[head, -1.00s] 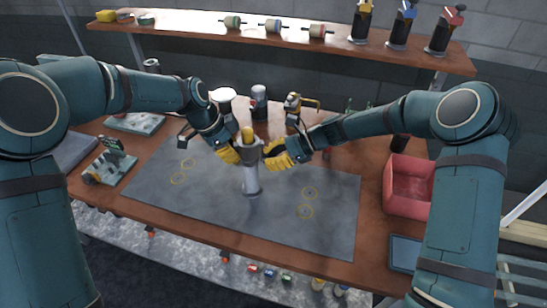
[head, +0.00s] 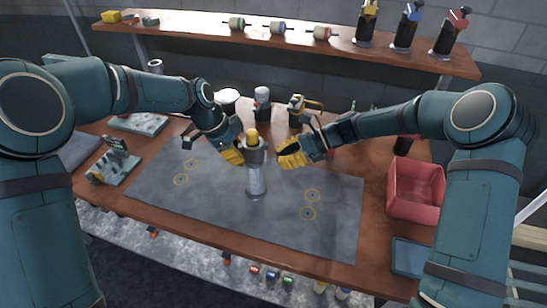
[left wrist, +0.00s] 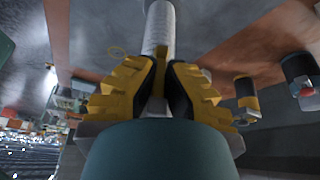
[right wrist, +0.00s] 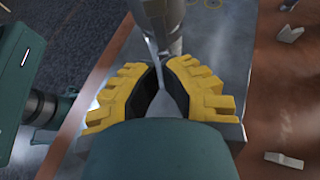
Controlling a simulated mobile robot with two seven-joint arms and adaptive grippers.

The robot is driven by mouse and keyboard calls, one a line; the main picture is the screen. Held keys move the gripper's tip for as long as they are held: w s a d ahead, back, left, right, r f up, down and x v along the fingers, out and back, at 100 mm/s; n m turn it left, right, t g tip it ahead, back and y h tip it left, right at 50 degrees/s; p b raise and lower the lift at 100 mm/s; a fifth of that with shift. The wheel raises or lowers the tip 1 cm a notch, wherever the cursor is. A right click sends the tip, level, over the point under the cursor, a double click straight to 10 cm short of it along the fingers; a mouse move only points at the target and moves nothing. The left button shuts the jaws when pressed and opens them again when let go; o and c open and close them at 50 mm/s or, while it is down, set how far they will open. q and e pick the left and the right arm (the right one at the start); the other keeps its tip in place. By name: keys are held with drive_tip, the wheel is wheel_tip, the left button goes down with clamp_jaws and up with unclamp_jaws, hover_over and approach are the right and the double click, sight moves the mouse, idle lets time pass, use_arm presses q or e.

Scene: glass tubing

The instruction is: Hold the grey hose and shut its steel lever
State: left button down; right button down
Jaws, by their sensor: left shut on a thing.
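The dark mat (head: 320,235) has yellow ring marks and free room around the hose. A red bin (head: 414,188) stands at right, a device (head: 112,162) at left. Several bottles and tools stand behind. A shelf (head: 290,40) runs along the back.

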use_arm(q)
drive_tip(key=shift+a, duration=0.1)
use_arm(e)
drive_tip(key=d+f+v, duration=0.1)
drive_tip(key=f+v, duration=0.1)
drive_tip(key=v, duration=0.8)
drive_tip(key=shift+d, duration=0.45)
use_arm(q)
drive_tip(key=c, duration=1.1)
unclamp_jaws()
drive_tip(key=shift+o, duration=0.2)
